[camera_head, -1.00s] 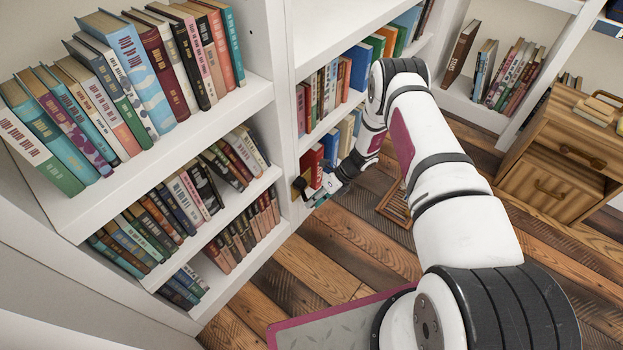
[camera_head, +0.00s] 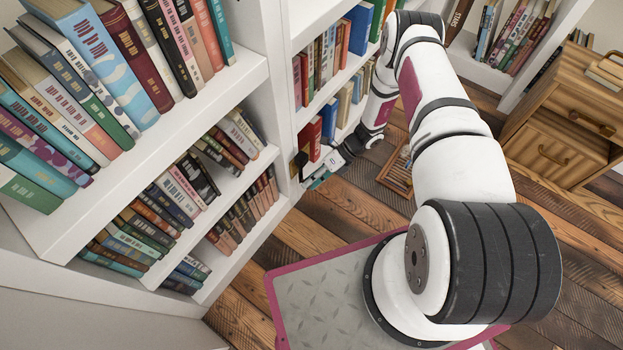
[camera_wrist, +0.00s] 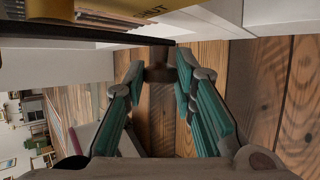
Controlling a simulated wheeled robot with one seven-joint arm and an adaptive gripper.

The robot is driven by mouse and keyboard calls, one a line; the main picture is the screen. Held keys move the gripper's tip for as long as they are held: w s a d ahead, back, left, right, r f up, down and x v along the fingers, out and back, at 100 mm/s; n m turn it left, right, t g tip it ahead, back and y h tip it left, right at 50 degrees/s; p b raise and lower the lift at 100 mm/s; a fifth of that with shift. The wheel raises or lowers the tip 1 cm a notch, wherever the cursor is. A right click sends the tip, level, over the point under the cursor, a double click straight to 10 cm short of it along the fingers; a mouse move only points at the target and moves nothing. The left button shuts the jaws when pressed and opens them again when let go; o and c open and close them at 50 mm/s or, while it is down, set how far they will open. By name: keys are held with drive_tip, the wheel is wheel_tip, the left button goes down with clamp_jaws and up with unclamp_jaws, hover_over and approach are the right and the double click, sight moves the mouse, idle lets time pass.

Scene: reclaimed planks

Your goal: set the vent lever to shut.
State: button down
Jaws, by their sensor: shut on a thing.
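The vent lever (camera_wrist: 90,35) shows in the wrist view as a dark bar across the top, with a brownish knob (camera_wrist: 159,72) at its right end. My gripper (camera_wrist: 160,74) has its teal fingers on either side of this knob and is shut on it. A yellow plate (camera_wrist: 125,9) behind the lever carries partly hidden lettering that ends in "UT". In the head view my gripper (camera_head: 318,180) is small and low, beside a dark fitting on the bookcase upright. The lever's exact angle cannot be told there.
White bookcases (camera_head: 267,100) full of books stand left and behind the gripper. A wooden cabinet (camera_head: 560,130) stands at the right. The plank floor (camera_head: 330,225) before the gripper is bare.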

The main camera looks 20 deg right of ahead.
drive_tip(key=c, duration=1.3)
unclamp_jaws()
drive_tip(key=shift+s+f, duration=0.1)
drive_tip(key=shift+s, duration=0.05)
drive_tip(key=v, duration=1.2)
